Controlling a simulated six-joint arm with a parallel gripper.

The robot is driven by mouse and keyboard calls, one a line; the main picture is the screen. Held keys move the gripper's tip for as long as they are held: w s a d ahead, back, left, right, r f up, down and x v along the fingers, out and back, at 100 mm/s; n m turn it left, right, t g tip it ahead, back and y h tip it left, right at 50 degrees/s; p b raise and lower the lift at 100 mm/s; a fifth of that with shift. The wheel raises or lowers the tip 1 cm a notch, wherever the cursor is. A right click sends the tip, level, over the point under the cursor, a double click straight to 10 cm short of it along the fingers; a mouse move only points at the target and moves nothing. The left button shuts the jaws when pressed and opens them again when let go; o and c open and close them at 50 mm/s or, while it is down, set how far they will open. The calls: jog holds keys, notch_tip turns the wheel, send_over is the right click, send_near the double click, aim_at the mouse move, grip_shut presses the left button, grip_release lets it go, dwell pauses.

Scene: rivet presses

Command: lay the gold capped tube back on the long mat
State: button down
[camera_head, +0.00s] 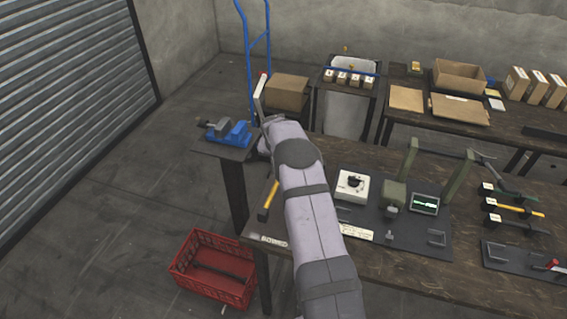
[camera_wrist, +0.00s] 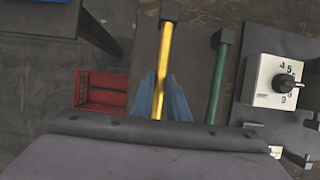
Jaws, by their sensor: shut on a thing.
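The gold tube (camera_wrist: 165,60) has a dark square cap at its far end. My gripper (camera_wrist: 166,90), with bluish fingers, is shut around the tube in the wrist view. In the head view the tube (camera_head: 272,195) shows beside my arm, its dark end over the table's left part; my arm hides the gripper there. A green tube (camera_wrist: 217,80) with a dark cap lies to the right of the gold one, roughly parallel. I cannot clearly make out the long mat's outline; the surface under the tubes is dark brown. Whether the gold tube touches it is unclear.
A red crate (camera_head: 213,268) stands on the floor at the left. A blue vise (camera_head: 228,132) is on a stand behind. A white dial box (camera_head: 353,186) and green press frame (camera_head: 455,180) are right of my arm. More tubes (camera_head: 515,207) lie far right.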

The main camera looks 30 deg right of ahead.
jog(key=shift+f+b, duration=0.85)
jog(key=shift+f, duration=0.9)
jog(key=shift+f+b, duration=0.4)
jog(key=shift+f, duration=0.2)
jog(key=c, duration=1.6)
grip_release()
jog(key=shift+c, duration=0.2)
jog(key=shift+b+v, duration=1.1)
jog(key=shift+v, duration=2.55)
